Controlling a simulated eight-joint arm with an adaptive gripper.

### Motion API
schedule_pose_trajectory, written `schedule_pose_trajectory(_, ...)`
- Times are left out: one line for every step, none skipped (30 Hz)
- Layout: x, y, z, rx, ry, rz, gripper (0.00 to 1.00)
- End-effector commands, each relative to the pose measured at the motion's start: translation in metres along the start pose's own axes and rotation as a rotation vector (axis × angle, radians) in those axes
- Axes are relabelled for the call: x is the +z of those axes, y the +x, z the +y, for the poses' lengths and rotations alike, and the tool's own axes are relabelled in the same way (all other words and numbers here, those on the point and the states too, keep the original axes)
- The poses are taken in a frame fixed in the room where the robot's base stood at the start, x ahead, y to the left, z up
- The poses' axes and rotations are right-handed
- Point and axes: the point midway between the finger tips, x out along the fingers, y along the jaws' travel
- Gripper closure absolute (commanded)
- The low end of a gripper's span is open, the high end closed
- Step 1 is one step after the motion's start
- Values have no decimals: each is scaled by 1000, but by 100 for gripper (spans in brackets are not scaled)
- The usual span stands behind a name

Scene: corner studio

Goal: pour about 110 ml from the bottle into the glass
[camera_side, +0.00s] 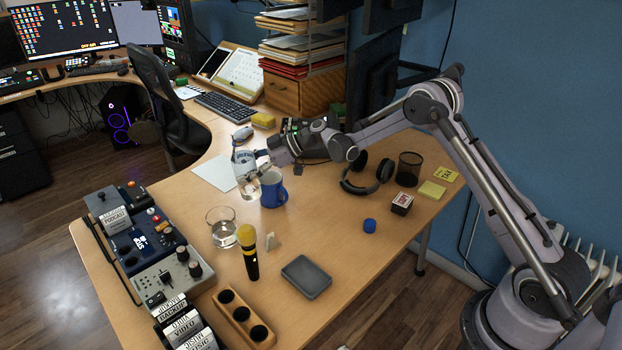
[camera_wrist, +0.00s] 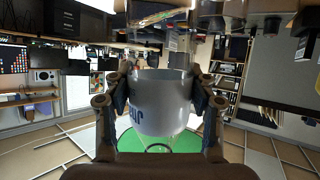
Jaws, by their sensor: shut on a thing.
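My gripper (camera_side: 257,165) is shut on a clear bottle (camera_side: 246,160) with a white label and blue print. The bottle looks close to upright, left of and behind the blue mug in the side view. I cannot tell how far its base is above the desk. In the wrist view, the fingers of my gripper (camera_wrist: 160,97) press on both sides of the bottle's label (camera_wrist: 158,105). The clear glass (camera_side: 221,224) stands upright on the desk, nearer the camera and left of the bottle, apart from it. The liquid levels are too small to read.
The blue mug (camera_side: 272,190) stands close beside the bottle. A yellow-topped microphone (camera_side: 248,250) is right of the glass, and audio gear (camera_side: 140,240) lines the left edge. A blue cap (camera_side: 369,225), headphones (camera_side: 368,175) and a grey tin (camera_side: 306,277) lie to the right.

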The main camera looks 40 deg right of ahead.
Motion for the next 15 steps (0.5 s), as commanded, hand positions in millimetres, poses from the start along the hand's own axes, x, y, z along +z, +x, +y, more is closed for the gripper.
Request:
schedule_pose_trajectory(6, 3, -1, -3, 9, 10, 87)
schedule_pose_trajectory(9, 5, -1, -6, 14, 15, 87)
schedule_pose_trajectory(13, 8, -2, -9, 21, 22, 87)
schedule_pose_trajectory(16, 9, -2, -11, 26, 27, 87)
schedule_pose_trajectory(19, 11, -3, -13, 32, 33, 87)
schedule_pose_trajectory(22, 13, -4, -16, 39, 40, 87)
schedule_pose_trajectory(25, 14, -4, -19, 44, 44, 87)
schedule_pose_trajectory(28, 16, -5, -21, 48, 48, 87)
schedule_pose_trajectory(31, 18, -5, -24, 54, 54, 87)
schedule_pose_trajectory(33, 19, -6, -26, 58, 58, 87)
schedule_pose_trajectory(35, 20, -6, -27, 61, 62, 87)
schedule_pose_trajectory(37, 21, -7, -29, 66, 66, 87)
schedule_pose_trajectory(38, 22, -7, -31, 68, 69, 87)
schedule_pose_trajectory(40, 23, -7, -32, 71, 71, 87)
schedule_pose_trajectory(42, 24, -7, -33, 73, 74, 87)
